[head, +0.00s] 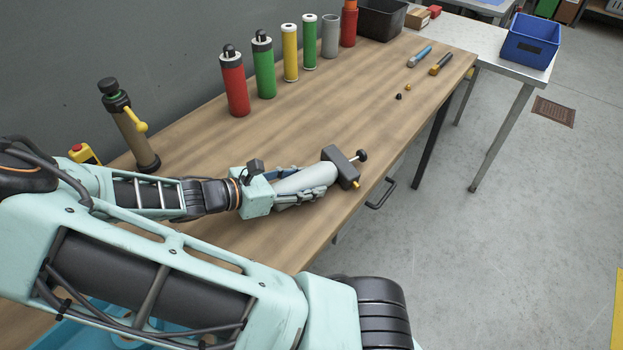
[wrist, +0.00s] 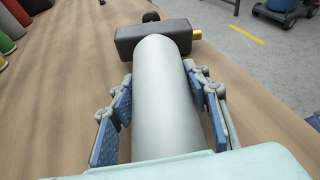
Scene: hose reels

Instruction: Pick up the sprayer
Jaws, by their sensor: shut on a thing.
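The sprayer (head: 305,180) has a pale grey cylindrical body, a dark grey block head, a black knob and a small brass nozzle. It is on its side over the front part of the wooden bench, head pointing away from my wrist. My gripper (head: 312,191) is shut around the body, with a finger on each side. In the wrist view the sprayer (wrist: 163,100) runs lengthwise between the blue finger pads of my gripper (wrist: 163,112). Whether it touches the bench or is slightly above it, I cannot tell.
A brown cylinder with a yellow lever (head: 130,128) stands at the left. A red bottle (head: 234,85), a green bottle (head: 265,68) and several other cylinders line the back. A black bin (head: 383,20) is at the far end. The wooden bench (head: 350,115) is clear in the middle.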

